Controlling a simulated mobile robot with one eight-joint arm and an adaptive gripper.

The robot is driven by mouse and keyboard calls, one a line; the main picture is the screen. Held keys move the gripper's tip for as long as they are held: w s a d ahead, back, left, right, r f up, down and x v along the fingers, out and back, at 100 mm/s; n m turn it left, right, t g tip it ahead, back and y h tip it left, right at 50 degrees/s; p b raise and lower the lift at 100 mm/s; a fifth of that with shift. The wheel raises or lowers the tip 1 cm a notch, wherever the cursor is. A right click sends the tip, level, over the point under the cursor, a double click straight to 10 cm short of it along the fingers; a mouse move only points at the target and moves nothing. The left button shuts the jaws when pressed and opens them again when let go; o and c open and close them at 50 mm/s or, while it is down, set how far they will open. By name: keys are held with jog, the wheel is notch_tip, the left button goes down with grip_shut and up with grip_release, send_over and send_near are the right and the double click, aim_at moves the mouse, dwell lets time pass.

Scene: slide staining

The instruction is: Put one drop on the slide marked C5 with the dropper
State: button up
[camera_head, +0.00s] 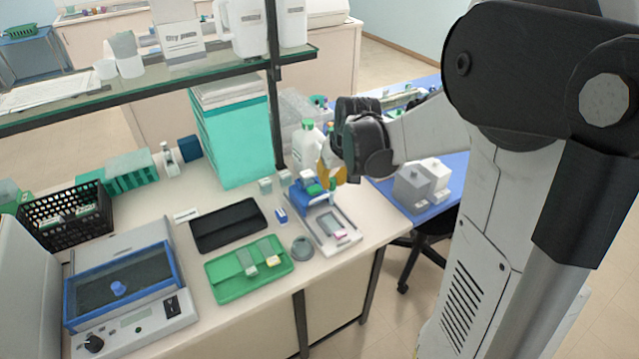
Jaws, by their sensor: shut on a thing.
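My gripper (332,170) hangs over the right part of the bench, above a blue and white device, with its fingertips close together. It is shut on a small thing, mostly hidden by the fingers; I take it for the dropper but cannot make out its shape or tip. A green tray (220,268) lies at the front of the bench, left of the gripper. Two small slides, a pale one (247,263) and a yellowish one (273,261), lie on it. Their markings are too small to read, so I cannot tell which is C5.
A white bottle with a green cap (307,146) stands just left of my gripper. The blue and white device (345,243) is below it. A black mat (228,226), a grey round dish (302,246) and a teal box (232,140) are nearby. A glass shelf (150,85) spans above.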

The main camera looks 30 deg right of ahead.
aim_at(332, 199)
jog(key=shift+a+f+b, duration=0.15)
jog(key=shift+f+b, duration=0.3)
jog(key=shift+f, duration=0.25)
jog(key=shift+f+b, duration=1.65)
jog(key=shift+f, duration=0.5)
jog(key=shift+f+b, duration=0.4)
jog(key=shift+f, duration=0.1)
jog(key=shift+r, duration=0.15)
notch_tip(332, 199, up, 7)
jog(key=p, duration=0.5)
jog(key=shift+p, duration=0.3)
